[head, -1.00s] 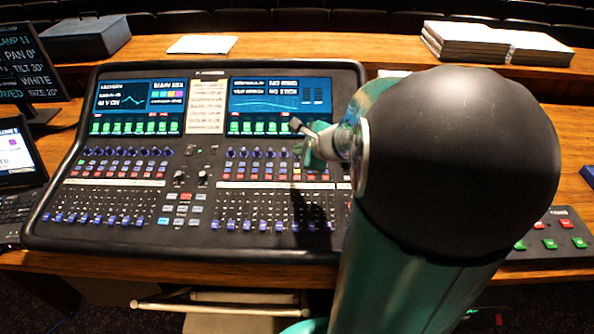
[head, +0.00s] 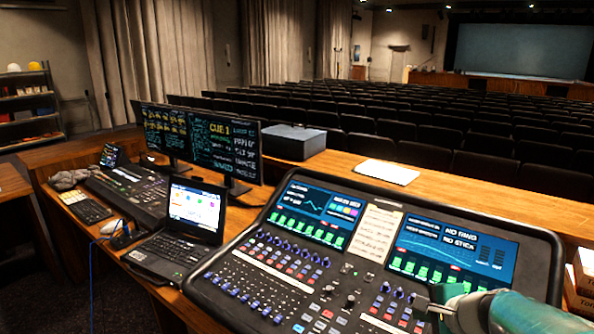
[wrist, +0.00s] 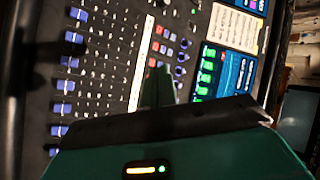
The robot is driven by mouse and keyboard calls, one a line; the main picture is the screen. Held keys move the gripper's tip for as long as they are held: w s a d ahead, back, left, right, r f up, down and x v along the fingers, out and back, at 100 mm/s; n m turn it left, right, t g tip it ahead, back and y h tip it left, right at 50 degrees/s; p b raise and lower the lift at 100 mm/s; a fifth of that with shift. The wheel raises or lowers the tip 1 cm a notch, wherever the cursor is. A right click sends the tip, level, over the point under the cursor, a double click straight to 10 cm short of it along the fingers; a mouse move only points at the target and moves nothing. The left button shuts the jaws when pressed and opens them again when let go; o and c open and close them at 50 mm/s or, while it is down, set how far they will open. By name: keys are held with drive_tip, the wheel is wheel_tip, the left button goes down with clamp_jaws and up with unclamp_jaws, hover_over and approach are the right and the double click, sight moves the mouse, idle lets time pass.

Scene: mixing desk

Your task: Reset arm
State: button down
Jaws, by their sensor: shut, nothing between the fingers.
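My gripper (head: 428,308) is at the lower right edge of the head view, on the end of my green arm (head: 515,312). It is over the right half of the mixing desk (head: 335,262). In the wrist view, my gripper's fingers (wrist: 157,88) are together with nothing between them. Blue faders and lit buttons of the mixing desk (wrist: 100,65) fill much of that view. Most of my arm is outside the head view. The gap between my fingers and the desk surface cannot be told.
Left of the desk are a laptop (head: 197,212), two monitors (head: 215,145), a lighting console (head: 125,195) and a keypad (head: 83,207). A dark box (head: 292,142) and paper (head: 387,172) lie behind it. Boxes (head: 582,280) stand at the right edge. Rows of seats lie beyond.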

drive_tip(key=s+a+r+n+g+h, duration=0.1)
drive_tip(key=s+a+r+n, duration=0.1)
drive_tip(key=s+a+n, duration=0.3)
drive_tip(key=s+a+r+n+g+h, duration=0.1)
drive_tip(key=s+a+r+n+g, duration=0.1)
drive_tip(key=s+a+n, duration=0.4)
drive_tip(key=s+n, duration=0.4)
drive_tip(key=n, duration=0.2)
drive_tip(key=shift+a+r+n+h, duration=0.2)
drive_tip(key=shift+r+n+h, duration=0.1)
drive_tip(key=shift+r+n, duration=0.1)
idle(0.9)
